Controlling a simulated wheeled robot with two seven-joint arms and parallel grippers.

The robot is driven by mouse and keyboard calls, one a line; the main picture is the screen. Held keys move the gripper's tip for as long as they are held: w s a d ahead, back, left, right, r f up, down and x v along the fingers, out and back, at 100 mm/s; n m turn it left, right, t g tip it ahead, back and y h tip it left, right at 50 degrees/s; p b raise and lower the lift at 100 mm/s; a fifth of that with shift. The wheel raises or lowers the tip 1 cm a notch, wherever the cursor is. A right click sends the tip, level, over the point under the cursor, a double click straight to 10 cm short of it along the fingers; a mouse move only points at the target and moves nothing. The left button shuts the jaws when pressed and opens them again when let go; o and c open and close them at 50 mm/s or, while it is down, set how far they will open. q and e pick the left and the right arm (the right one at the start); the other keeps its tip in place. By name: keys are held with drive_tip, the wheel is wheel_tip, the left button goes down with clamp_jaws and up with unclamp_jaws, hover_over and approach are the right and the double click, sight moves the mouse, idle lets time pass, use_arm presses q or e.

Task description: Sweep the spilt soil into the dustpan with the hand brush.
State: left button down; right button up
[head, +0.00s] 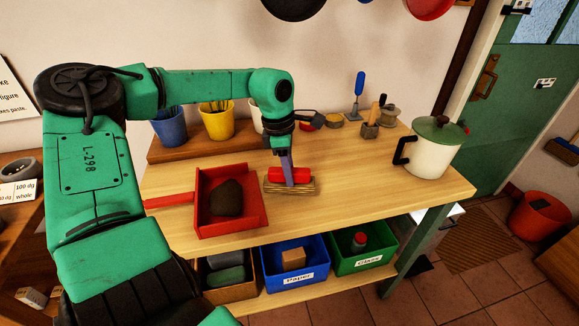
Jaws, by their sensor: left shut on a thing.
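The red dustpan (202,222) lies on the wooden worktop, its handle pointing left. A dark brown heap of soil (226,198) sits inside the dustpan. The hand brush (289,176) has a red back and straw-coloured bristles, and stands bristles-down on the worktop just right of the dustpan. My left gripper (288,166) comes down from above and is shut on the brush. No loose soil shows on the bare wood around the brush. My right gripper is not in view.
A cream pot (432,154) with a green lid stands at the worktop's right end. Pots (216,122), a hammer (373,122) and small items line the back. Labelled bins (294,281) sit on the shelf below. The worktop between brush and pot is clear.

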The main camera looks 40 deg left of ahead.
use_arm(q)
drive_tip(key=shift+w+d+r+p, duration=0.1)
drive_tip(key=shift+r+p, duration=0.15)
drive_tip(key=shift+r, duration=0.25)
drive_tip(key=shift+w+d+r+p, duration=0.1)
drive_tip(key=shift+r+p, duration=0.15)
drive_tip(key=shift+r, duration=0.2)
drive_tip(key=shift+s+a+r+p, duration=0.1)
drive_tip(key=shift+r+p, duration=1.05)
drive_tip(key=shift+r, duration=0.7)
